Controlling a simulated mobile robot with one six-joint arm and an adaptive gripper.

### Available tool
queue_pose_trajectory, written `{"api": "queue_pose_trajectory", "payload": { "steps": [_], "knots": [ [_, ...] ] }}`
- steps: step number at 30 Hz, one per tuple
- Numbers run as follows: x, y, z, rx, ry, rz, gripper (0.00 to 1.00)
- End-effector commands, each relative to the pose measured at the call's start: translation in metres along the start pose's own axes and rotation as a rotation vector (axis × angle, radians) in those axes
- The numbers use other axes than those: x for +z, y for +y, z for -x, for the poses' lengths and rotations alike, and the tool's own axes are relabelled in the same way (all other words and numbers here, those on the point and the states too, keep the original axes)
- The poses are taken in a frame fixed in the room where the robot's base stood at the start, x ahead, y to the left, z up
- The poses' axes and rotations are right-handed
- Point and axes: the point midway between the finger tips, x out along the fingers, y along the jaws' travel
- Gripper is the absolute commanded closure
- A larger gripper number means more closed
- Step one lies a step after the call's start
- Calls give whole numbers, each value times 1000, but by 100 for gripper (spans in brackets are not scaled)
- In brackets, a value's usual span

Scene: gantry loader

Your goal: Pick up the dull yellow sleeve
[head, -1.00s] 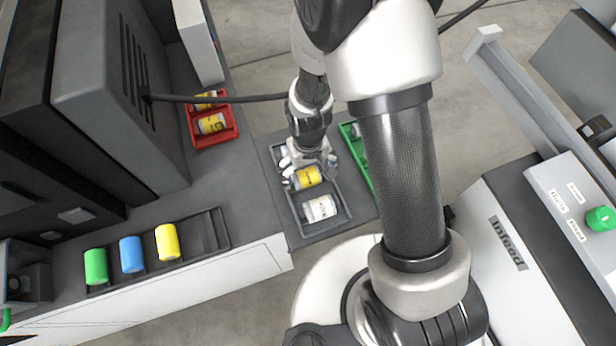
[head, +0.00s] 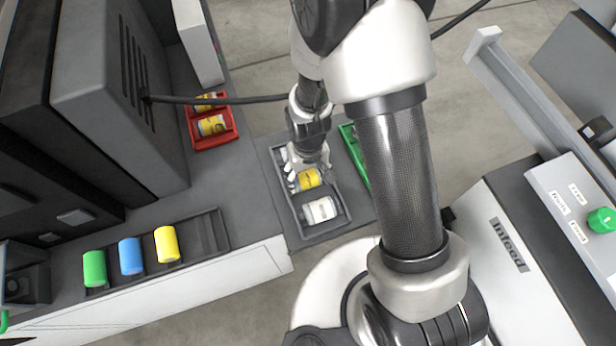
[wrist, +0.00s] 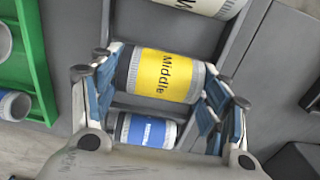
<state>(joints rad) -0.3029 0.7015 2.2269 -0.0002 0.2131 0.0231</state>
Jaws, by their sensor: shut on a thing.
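In the wrist view the yellow sleeve (wrist: 167,76) reads "Middle". My gripper (head: 307,172) is over the tray, with a finger at each end of this sleeve. In the wrist view my gripper (wrist: 161,74) is shut on it, and the fingers hide parts of its ends. The sleeve looks still down in the tray; I cannot tell if it is clear of the floor.
A white sleeve (head: 320,210) and a blue-banded sleeve (wrist: 147,130) lie on either side of it in the tray. A red tray (head: 213,139) with yellow sleeves and a green tray (head: 355,157) stand nearby. A rack (head: 207,236) holds green, blue and yellow cylinders.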

Motion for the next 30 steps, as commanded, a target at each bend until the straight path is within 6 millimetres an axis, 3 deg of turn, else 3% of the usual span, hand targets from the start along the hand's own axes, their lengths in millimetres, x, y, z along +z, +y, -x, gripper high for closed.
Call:
{"api": "queue_pose_trajectory", "payload": {
  "steps": [8,20,26,30],
  "knots": [
    [0,0,0,0,1,0,68],
    [-1,0,11,0,2,0,68],
    [-2,0,44,0,6,0,68],
    [-2,0,84,0,8,0,68]
  ]
}}
